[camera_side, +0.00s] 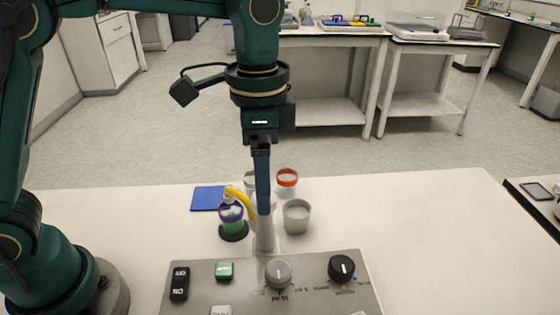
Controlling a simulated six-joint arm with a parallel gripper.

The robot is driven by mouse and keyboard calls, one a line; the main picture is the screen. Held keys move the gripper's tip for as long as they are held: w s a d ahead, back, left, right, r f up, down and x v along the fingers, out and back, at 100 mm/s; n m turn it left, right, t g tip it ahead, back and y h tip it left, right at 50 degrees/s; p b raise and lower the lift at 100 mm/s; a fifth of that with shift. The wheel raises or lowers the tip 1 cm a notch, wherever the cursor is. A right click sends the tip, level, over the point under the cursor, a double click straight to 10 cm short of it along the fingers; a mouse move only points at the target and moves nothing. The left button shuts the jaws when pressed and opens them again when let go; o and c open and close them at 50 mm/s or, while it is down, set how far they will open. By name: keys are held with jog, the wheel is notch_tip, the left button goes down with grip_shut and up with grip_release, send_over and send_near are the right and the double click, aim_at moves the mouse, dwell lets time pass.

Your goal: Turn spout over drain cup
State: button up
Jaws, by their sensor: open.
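The yellow curved spout (241,197) stands out to the left from the top of a pale grey post (265,238). Its white-tipped end is above the purple-rimmed cup (231,221), which has green on it and stands on a black round base. A grey cup (297,217) is to the right of the post. A red-rimmed cup (287,178) is behind it, and a pale cup is partly hidden behind my gripper. I cannot tell which is the drain cup. My gripper (263,206) points down, open, its fingers seen edge-on in front of or beside the post top; contact is unclear.
A grey control panel (207,272) in front carries a grey knob (278,273), a black knob (342,268), a green button (224,270) and a black switch (180,283). A blue pad (208,198) lies behind left.

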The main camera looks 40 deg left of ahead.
aim_at(249, 210)
jog(key=shift+f, duration=1.15)
grip_shut()
dwell(0.6)
